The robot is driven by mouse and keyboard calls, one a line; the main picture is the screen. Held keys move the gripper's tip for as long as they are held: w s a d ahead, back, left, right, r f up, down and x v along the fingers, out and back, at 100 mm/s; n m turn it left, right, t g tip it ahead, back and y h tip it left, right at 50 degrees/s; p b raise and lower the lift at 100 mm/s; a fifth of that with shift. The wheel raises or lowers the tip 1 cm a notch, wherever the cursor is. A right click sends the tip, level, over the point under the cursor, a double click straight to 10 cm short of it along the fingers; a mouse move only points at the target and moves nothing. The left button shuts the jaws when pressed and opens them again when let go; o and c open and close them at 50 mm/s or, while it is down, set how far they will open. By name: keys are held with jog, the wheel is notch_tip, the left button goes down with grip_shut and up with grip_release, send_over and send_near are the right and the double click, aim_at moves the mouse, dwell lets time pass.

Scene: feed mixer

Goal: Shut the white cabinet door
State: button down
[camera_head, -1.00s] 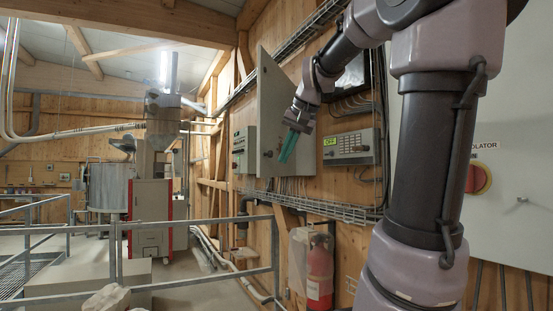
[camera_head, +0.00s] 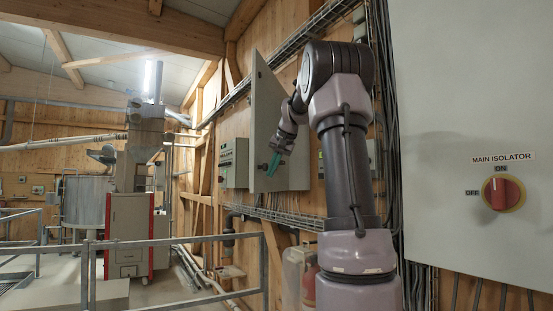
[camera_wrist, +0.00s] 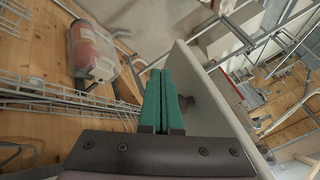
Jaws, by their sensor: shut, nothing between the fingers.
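The white cabinet door (camera_head: 265,115) stands open, sticking out from the wooden wall in the middle of the head view. The fingers also show in the wrist view (camera_wrist: 162,92), close beside the door's face. I cannot tell whether they touch it. My arm hides part of the wall behind.
A large grey cabinet (camera_head: 470,90) with a red isolator switch (camera_head: 503,193) fills the right. A wire cable tray (camera_head: 280,217) runs below the door. A metal railing (camera_head: 180,241) crosses the lower left. A covered red extinguisher (camera_wrist: 92,48) hangs on the wall.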

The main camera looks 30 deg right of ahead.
aim_at(256, 183)
jog(key=shift+w+a+f, duration=0.15)
jog(key=shift+w+a, duration=0.65)
jog(key=shift+w+a+f, duration=0.1)
jog(key=shift+w+a, duration=0.65)
